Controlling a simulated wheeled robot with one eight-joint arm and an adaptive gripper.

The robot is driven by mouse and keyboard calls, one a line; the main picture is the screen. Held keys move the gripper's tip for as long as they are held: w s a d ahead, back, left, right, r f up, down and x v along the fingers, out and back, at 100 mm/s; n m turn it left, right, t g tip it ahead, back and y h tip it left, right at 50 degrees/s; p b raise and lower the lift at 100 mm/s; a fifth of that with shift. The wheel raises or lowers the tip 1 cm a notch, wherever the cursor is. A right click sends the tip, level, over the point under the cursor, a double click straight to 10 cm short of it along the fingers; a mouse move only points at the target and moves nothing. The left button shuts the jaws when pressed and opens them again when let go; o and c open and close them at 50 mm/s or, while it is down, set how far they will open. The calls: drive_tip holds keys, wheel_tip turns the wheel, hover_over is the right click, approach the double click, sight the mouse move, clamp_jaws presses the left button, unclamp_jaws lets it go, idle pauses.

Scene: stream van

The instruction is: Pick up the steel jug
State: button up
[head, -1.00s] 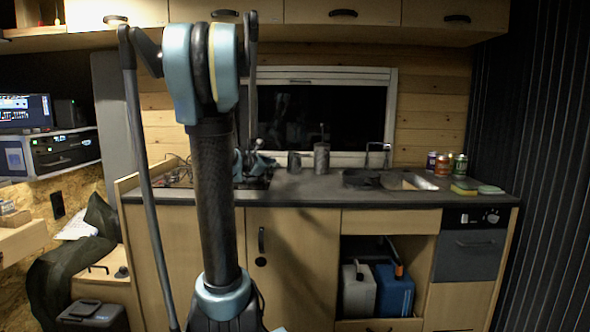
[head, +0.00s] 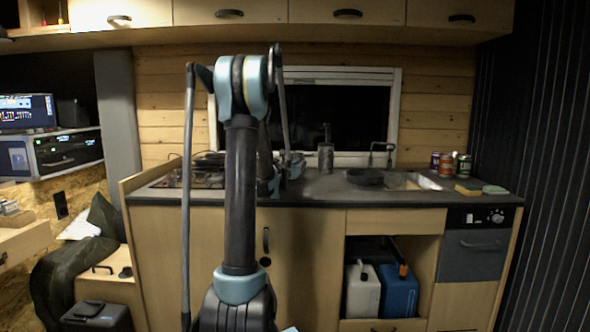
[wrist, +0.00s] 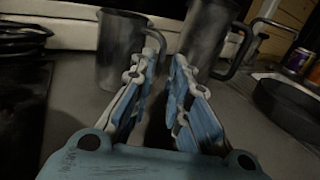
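Two grey metal vessels with handles stand on the dark counter, and I cannot tell for sure which is the steel jug. In the wrist view the smaller one (wrist: 119,55) is ahead on the left, its handle on its right side in front of my fingertips. The larger one (wrist: 203,32) is just to its right, its handle also on the right. My gripper (wrist: 163,58) is open and empty, low over the counter. In the head view the larger vessel (head: 325,158) stands right of my gripper (head: 294,164); the smaller one is hidden.
A hob (head: 190,182) lies at the left. Several cans (head: 447,163) and sponges (head: 468,189) are at the right. A window is behind.

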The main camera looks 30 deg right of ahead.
drive_tip(key=shift+x, duration=2.55)
drive_tip(key=shift+w+a, duration=0.1)
drive_tip(key=shift+a, duration=0.05)
clamp_jaws()
